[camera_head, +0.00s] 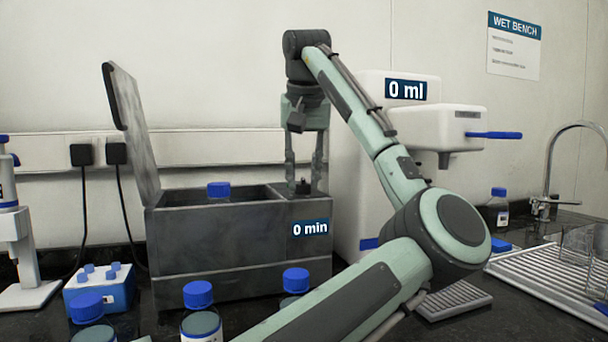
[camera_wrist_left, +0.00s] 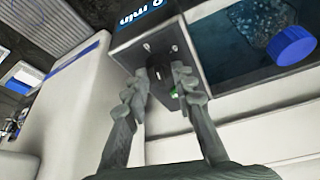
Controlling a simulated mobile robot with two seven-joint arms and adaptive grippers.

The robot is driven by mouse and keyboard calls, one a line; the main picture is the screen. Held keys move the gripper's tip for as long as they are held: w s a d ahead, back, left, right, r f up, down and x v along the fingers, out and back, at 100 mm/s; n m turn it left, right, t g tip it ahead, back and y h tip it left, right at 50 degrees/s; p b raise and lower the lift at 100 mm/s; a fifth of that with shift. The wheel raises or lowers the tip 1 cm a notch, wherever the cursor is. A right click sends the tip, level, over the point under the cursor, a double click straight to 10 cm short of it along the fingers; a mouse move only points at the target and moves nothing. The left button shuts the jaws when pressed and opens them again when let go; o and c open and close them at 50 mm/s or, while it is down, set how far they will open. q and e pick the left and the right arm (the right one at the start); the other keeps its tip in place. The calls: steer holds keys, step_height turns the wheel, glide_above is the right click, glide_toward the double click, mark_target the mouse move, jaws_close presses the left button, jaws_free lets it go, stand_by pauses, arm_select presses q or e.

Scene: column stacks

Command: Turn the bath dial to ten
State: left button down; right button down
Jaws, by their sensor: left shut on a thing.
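The grey water bath (camera_head: 215,245) stands on the bench with its lid raised, and its label (camera_head: 310,228) reads "0 min". The small black bath dial (camera_head: 303,187) sits on the bath's top at its right end. My left gripper (camera_head: 304,180) points down over it. In the left wrist view, my left gripper (camera_wrist_left: 164,84) is shut on the dial (camera_wrist_left: 159,68), one finger on each side. A small green mark (camera_wrist_left: 174,92) shows beside the dial. The dial's scale is not readable. My right gripper is not in view.
A blue-capped bottle (camera_head: 218,190) stands in the open bath. Blue-capped bottles (camera_head: 200,310) and a blue rack (camera_head: 98,288) stand in front.

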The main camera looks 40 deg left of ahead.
arm_select(q)
steer(key=m+t+h, duration=0.1)
steer(key=m, duration=0.2)
steer(key=shift+s+a+m, duration=0.1)
steer(key=shift+m, duration=0.3)
steer(key=m+h, duration=0.1)
steer(key=m, duration=0.2)
steer(key=shift+a+r+m+t, duration=0.1)
steer(key=shift+m+t, duration=0.2)
steer(key=m+h, duration=0.2)
steer(key=m, duration=0.1)
steer(key=shift+a+m, duration=0.1)
steer(key=shift+m, duration=0.3)
steer(key=m+h, duration=0.1)
steer(key=m, duration=0.2)
steer(key=shift+a+m, duration=0.1)
steer(key=shift+m, duration=0.2)
steer(key=m, duration=0.2)
steer(key=m+g+h, duration=0.1)
steer(key=m, duration=0.1)
steer(key=shift+a+m+g+h, duration=0.1)
steer(key=shift+m+g+h, duration=0.2)
steer(key=m, duration=0.1)
steer(key=m+g, duration=0.1)
steer(key=m, duration=0.3)
steer(key=shift+w+g+h, duration=0.25)
steer(key=shift+g+h, duration=0.15)
steer(key=shift+m, duration=0.3)
